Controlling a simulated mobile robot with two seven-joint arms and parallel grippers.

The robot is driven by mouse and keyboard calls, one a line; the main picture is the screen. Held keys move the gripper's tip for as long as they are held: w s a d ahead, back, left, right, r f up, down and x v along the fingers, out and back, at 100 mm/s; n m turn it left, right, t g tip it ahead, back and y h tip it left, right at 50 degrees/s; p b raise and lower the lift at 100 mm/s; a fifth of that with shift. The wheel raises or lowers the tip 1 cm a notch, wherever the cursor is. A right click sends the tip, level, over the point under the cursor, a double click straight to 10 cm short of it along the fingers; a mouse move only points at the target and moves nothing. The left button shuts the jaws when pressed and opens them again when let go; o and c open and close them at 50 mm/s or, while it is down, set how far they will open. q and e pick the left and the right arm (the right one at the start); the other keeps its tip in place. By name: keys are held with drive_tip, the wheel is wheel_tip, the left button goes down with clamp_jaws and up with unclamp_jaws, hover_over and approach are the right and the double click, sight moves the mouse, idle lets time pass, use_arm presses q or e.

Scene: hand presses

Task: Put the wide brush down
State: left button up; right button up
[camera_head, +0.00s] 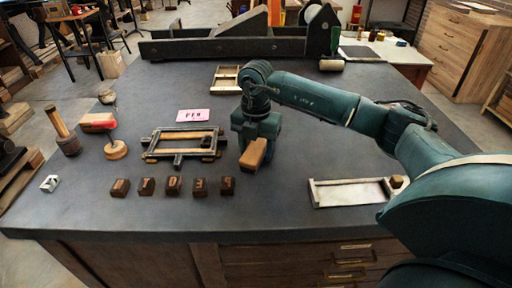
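My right gripper (257,138) reaches over the middle of the grey worktop from the right and points down. It is shut on a tan wooden piece, which looks like the wide brush (254,154). The brush hangs tilted under the gripper, just right of the wooden frame (150,153). The fingers and the top of the brush are partly hidden by the gripper body, and I cannot tell whether its lower end touches the worktop (290,215). My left gripper does not show.
Several dark letter blocks (173,187) line the front. A shallow tray (350,204) lies at right, a pink card (194,116) behind the frame. A wooden-handled tool (58,124) and a red-topped piece (98,122) stand at left. The worktop between brush and tray is clear.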

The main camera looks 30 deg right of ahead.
sight(256, 147)
drive_tip(key=shift+o, duration=0.8)
drive_tip(key=shift+r, duration=0.3)
wheel_tip(256, 147, up, 12)
drive_tip(key=shift+f, duration=0.15)
